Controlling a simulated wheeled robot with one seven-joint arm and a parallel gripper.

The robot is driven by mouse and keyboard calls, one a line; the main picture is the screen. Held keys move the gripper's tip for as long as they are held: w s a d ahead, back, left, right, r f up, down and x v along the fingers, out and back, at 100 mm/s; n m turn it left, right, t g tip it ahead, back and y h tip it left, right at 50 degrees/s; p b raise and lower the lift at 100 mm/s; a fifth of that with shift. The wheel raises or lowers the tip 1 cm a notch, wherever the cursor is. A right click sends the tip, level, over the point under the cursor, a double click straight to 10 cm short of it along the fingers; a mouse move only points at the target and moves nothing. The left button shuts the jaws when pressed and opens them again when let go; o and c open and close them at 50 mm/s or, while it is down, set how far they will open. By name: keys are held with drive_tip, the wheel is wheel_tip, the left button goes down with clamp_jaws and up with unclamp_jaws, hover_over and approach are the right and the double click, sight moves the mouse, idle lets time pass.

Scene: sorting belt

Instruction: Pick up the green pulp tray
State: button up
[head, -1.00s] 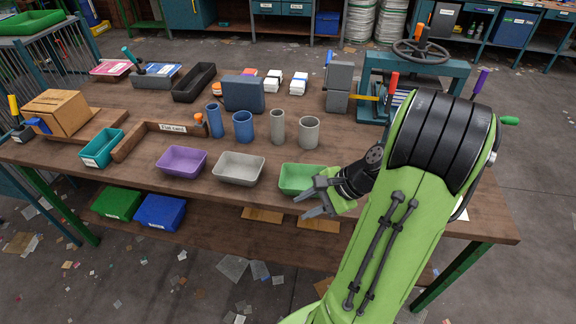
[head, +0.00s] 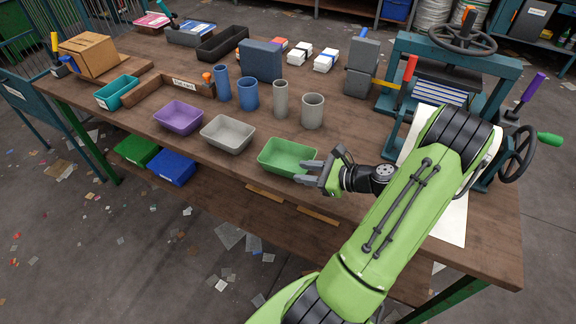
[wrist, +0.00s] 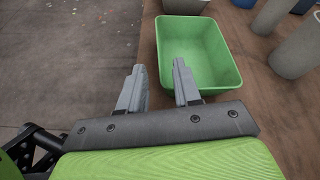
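The green pulp tray (head: 287,157) sits upright and looks empty on the wooden table, near its front edge. My gripper (head: 306,172) is at the tray's right end, with its fingers pointing left at the near right corner. In the wrist view my gripper (wrist: 158,82) has its two grey fingers apart with nothing between them. There the green tray (wrist: 205,50) lies just beyond the fingertips; the right finger overlaps the tray's near wall in the picture and the left finger is outside it. I cannot tell whether they touch.
A grey tray (head: 228,133) and a purple tray (head: 178,118) stand left of the green one. A grey cup (head: 312,111) and other cylinders stand behind. A blue press (head: 440,75) is at the back right, with white paper (head: 445,215) in front.

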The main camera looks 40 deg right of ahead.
sight(287, 171)
drive_tip(key=b+x, duration=0.2)
drive_tip(key=x, duration=0.4)
drive_tip(key=shift+w+a+f, duration=0.15)
drive_tip(key=shift+w+f, duration=0.05)
drive_tip(key=shift+w, duration=0.05)
drive_tip(key=shift+s, duration=0.1)
drive_tip(key=shift+c, duration=0.5)
clamp_jaws()
